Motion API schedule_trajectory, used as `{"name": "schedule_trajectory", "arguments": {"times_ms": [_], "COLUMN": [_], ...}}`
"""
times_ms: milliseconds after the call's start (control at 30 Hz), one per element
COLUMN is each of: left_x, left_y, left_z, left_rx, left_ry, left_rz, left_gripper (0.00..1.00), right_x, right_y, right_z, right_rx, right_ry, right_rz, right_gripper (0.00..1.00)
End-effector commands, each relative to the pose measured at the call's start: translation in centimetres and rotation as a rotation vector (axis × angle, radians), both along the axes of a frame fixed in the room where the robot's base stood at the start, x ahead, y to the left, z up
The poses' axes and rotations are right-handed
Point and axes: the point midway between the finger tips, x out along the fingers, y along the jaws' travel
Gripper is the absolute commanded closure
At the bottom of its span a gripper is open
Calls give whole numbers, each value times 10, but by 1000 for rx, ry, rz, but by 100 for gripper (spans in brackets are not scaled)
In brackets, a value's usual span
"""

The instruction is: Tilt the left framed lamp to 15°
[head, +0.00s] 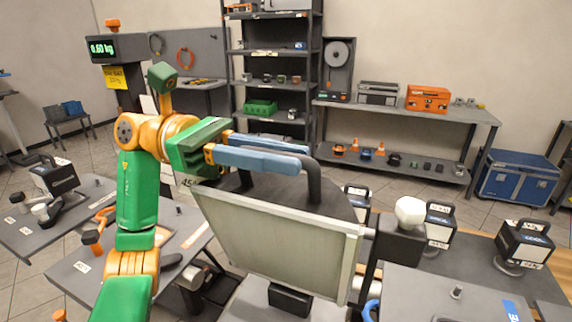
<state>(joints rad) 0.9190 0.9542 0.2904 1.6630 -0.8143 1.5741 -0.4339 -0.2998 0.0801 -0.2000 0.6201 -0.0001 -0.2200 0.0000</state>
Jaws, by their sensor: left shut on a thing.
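A framed lamp (280,245) fills the lower middle of the head view, with a pale flat panel in a light metal frame and a dark housing behind. The panel leans, but I cannot read its angle. A dark arched handle (314,182) rises from the top of the housing. My left gripper (303,156) reaches in from the left, its two blue fingers shut on the handle's upper bar; the fingers hide part of it. A white knob (410,212) sits on a dark bracket at the lamp's right side. My right gripper is not in view.
Smaller lamps stand on the right (525,245) and on a grey table at the left (55,178). Grey boards lie below on both sides. A shelf rack (275,82), a bench (410,112) and a blue case (518,178) stand behind. A display (102,48) reads 0.60 kg.

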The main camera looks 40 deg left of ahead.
Motion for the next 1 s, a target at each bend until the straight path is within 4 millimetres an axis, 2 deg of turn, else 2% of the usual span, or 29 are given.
{"name": "schedule_trajectory", "arguments": {"times_ms": [267,300,367,667,767,900,1000], "left_x": [0,0,0,-1,-3,-11,-15], "left_y": [0,0,0,1,14,45,61], "left_z": [1,1,1,1,0,1,2], "left_rx": [0,0,0,0,-1,-3,-2], "left_ry": [-3,-3,-3,-3,-1,-2,-1], "left_rz": [0,0,0,0,3,4,3], "left_gripper": [100,68,52,52,52,52,52], "right_x": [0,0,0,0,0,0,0], "right_y": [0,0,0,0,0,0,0], "right_z": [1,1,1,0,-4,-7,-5], "right_rx": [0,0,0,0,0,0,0], "right_ry": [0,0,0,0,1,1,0], "right_rz": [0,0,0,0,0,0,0], "right_gripper": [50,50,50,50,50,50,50]}}
